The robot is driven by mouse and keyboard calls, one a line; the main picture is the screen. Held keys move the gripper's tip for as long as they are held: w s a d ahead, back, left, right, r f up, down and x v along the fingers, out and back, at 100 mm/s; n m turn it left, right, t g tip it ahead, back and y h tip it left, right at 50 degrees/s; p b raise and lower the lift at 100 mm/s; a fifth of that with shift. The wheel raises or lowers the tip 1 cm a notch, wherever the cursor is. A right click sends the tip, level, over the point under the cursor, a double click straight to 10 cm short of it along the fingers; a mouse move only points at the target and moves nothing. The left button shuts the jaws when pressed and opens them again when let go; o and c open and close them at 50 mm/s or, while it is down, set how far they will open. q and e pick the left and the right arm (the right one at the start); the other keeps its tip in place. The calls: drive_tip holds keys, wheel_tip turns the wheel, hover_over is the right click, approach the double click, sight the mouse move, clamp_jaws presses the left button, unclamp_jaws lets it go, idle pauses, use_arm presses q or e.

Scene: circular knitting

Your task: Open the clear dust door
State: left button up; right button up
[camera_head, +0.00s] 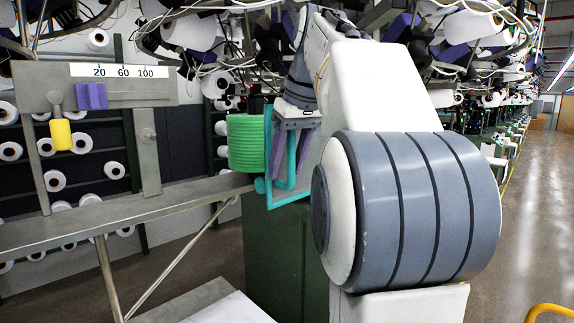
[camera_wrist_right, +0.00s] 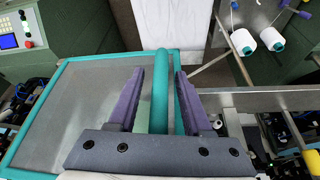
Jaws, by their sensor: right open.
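The clear dust door (camera_wrist_right: 85,95) is a see-through panel with a teal frame, filling the left of the right wrist view. A thick teal bar (camera_wrist_right: 161,110), seemingly its handle, runs along the door's right side. My right gripper (camera_wrist_right: 160,74) has its two purple fingers apart, one on each side of this bar, with gaps visible. In the head view, the teal frame (camera_head: 286,201) shows edge-on beside the green ribbed stack, partly hidden by my right gripper (camera_head: 286,168) and arm. My left gripper is out of view.
A metal rail (camera_head: 120,210) with a scale plate (camera_head: 120,72), purple block (camera_head: 91,96) and yellow tab (camera_head: 61,134) stands at left. The green ribbed stack (camera_head: 246,143) is close to the door. Yarn cones and cables crowd overhead.

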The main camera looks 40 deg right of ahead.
clamp_jaws()
idle(1.4)
